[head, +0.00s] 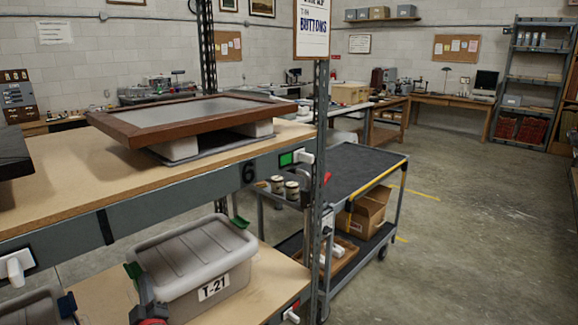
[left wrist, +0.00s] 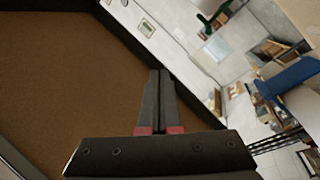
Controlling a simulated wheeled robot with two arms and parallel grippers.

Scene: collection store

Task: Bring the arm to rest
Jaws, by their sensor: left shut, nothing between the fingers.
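My left gripper (head: 146,292) shows low in the head view, partly cut off by the bottom edge, in front of the near end of the grey lidded box labelled T-21 (head: 196,262). In the left wrist view its two dark fingers (left wrist: 161,78) with red bases are together, with nothing between them. A broad brown panel with a dark edge (left wrist: 75,75) fills the left of that view behind the fingers. I cannot tell whether the gripper touches anything. My right gripper is not in view.
A brown-framed panel (head: 190,117) rests on pale blocks on the upper shelf (head: 85,180). A second grey box with a blue latch (head: 35,308) is at bottom left. A dark cart (head: 350,172) stands beyond the rack post (head: 318,190). Open floor (head: 470,220) lies right.

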